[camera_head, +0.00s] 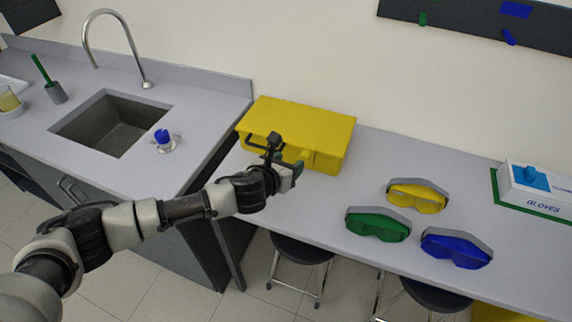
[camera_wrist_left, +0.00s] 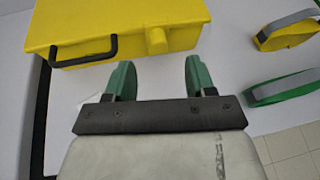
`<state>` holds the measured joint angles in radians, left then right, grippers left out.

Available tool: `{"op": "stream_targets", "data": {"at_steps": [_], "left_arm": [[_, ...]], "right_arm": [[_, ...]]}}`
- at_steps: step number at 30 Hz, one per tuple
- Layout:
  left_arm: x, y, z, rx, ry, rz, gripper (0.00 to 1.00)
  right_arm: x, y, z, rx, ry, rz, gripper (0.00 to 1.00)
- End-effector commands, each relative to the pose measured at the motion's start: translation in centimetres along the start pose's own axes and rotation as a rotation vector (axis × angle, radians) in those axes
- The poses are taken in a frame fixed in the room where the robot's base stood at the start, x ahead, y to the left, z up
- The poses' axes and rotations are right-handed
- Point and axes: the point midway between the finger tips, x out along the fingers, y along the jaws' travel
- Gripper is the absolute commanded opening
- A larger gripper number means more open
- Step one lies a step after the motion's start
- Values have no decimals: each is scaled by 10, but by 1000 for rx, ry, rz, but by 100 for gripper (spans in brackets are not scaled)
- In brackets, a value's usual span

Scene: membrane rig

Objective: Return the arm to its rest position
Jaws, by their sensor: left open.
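My left arm reaches in from the lower left in the head view. Its gripper (camera_head: 294,165) is in front of the yellow case (camera_head: 306,122), over the bench's front part. In the left wrist view the gripper (camera_wrist_left: 157,80) shows two green fingers, apart, with nothing between them. The yellow case (camera_wrist_left: 150,22) with its black handle lies just beyond the fingertips. I cannot tell whether they touch it. My right gripper is not in view.
Green goggles (camera_head: 377,226), yellow goggles (camera_head: 416,196) and blue goggles (camera_head: 456,250) lie on the bench to the right. A glove box (camera_head: 538,188) stands farther right. A sink (camera_head: 112,122) and a blue-topped item (camera_head: 163,140) are left. Stools (camera_head: 302,250) stand below.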

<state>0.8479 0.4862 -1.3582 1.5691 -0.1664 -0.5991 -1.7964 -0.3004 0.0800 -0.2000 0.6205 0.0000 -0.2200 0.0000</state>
Motion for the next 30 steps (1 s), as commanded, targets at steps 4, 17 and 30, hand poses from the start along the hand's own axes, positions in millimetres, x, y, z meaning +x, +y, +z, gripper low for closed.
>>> {"op": "stream_targets", "data": {"at_steps": [4, 17, 30], "left_arm": [[-7, -1, 0, 0, 0, -2, 55], [-7, -1, 1, 0, -1, -1, 55], [-54, -58, -35, -807, 75, 62, 55]], "right_arm": [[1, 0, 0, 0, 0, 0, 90], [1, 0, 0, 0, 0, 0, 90], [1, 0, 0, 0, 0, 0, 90]]}}
